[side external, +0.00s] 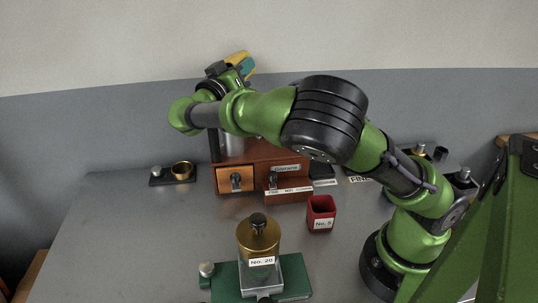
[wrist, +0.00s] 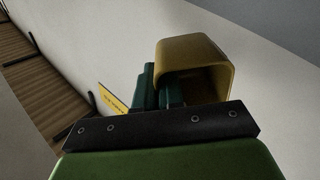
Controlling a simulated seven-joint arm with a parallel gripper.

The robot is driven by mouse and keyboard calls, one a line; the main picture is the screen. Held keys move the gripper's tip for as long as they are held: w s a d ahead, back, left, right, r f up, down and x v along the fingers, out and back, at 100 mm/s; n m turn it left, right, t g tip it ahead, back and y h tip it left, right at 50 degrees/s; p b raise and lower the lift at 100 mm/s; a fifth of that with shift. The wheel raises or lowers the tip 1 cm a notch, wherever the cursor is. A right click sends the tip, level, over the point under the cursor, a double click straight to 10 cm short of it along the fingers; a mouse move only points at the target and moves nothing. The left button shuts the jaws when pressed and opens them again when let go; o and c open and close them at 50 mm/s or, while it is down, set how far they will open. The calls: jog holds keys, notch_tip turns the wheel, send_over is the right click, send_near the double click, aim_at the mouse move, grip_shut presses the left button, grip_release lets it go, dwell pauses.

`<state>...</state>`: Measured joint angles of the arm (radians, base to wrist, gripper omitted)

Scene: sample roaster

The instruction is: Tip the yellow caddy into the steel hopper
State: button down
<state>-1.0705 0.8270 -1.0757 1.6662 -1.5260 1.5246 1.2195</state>
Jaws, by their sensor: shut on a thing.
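My gripper (side external: 240,67) is high above the wooden roaster box, in the upper middle of the side view. It is shut on the yellow caddy (side external: 237,57), which is held tilted up in the air. In the wrist view the caddy (wrist: 192,52) shows a rounded-square rim and a shaded inside, beside the dark green fingers of my gripper (wrist: 160,88). Its contents cannot be made out. A grey metal body, seemingly the steel hopper (side external: 232,146), shows below my arm on the roaster. My arm hides most of it.
The wooden roaster box (side external: 256,155) has an orange front panel with a knob. A red cup marked No. 5 (side external: 320,213) stands in front right. A brass-topped device marked No. 20 (side external: 258,238) is nearer.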

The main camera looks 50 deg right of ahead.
aim_at(250, 77)
jog(key=d+y, duration=0.1)
jog(key=y, duration=0.1)
jog(key=d+f+y, duration=0.1)
jog(key=y, duration=0.1)
jog(key=d+g+y, duration=0.1)
jog(key=y, duration=0.2)
jog(key=shift+w+f, duration=0.15)
jog(key=shift+w, duration=0.05)
jog(key=shift+d+g+y, duration=0.1)
jog(key=shift+g+y, duration=0.2)
jog(key=shift+y, duration=0.6)
jog(key=y, duration=0.4)
jog(key=shift+w+d+f+g, duration=0.1)
jog(key=shift+d+g, duration=0.25)
jog(key=shift+g, duration=0.05)
jog(key=y, duration=0.2)
jog(key=f+y, duration=0.1)
jog(key=y, duration=0.1)
jog(key=a+f+g+y, duration=0.1)
jog(key=y, duration=0.1)
jog(key=shift+a+y, duration=0.1)
jog(key=shift+y, duration=0.2)
jog(key=shift+r, duration=0.15)
